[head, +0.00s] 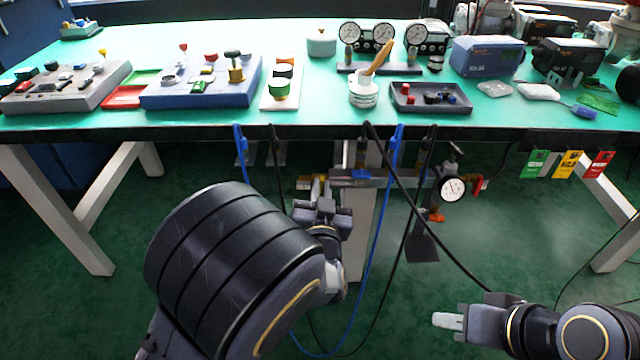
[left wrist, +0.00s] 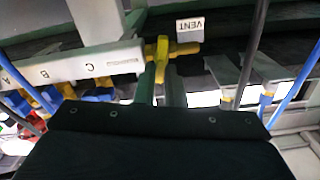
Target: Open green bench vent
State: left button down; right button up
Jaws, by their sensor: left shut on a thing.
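The green-topped bench (head: 290,112) stands across the head view, with pipework under its front edge. The vent valve is yellow (left wrist: 180,48) in the left wrist view, beside a white tag reading VENT (left wrist: 189,28). Its yellow body (head: 303,183) shows only partly in the head view, by my left gripper. My left gripper (head: 318,188) is under the bench edge. In the left wrist view its fingers (left wrist: 160,88) are closed around the valve's yellow handle (left wrist: 161,58). My right gripper (head: 447,320) is at the lower right, away from the bench; its finger gap cannot be made out.
Blue and black hoses (head: 376,235) hang near my left gripper. A pressure gauge (head: 452,188) and red handle (head: 479,186) are to the right. Open green floor lies below.

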pick_arm(q)
jog(key=m+p, duration=0.4)
jog(key=m, duration=0.1)
jog(key=m+p, duration=0.2)
jog(key=m, duration=0.1)
jog(key=shift+d+f, duration=0.15)
jog(key=shift+d, duration=0.25)
jog(key=shift+d+f+m+p, duration=0.1)
jog(key=shift+f+m+p, duration=0.15)
jog(key=shift+m+p, duration=1.05)
jog(key=shift+f+m+p, duration=0.2)
jog(key=shift+m, duration=2.2)
jog(key=c, duration=1.5)
grip_release()
jog(key=s, duration=0.8)
jog(key=shift+p, duration=0.35)
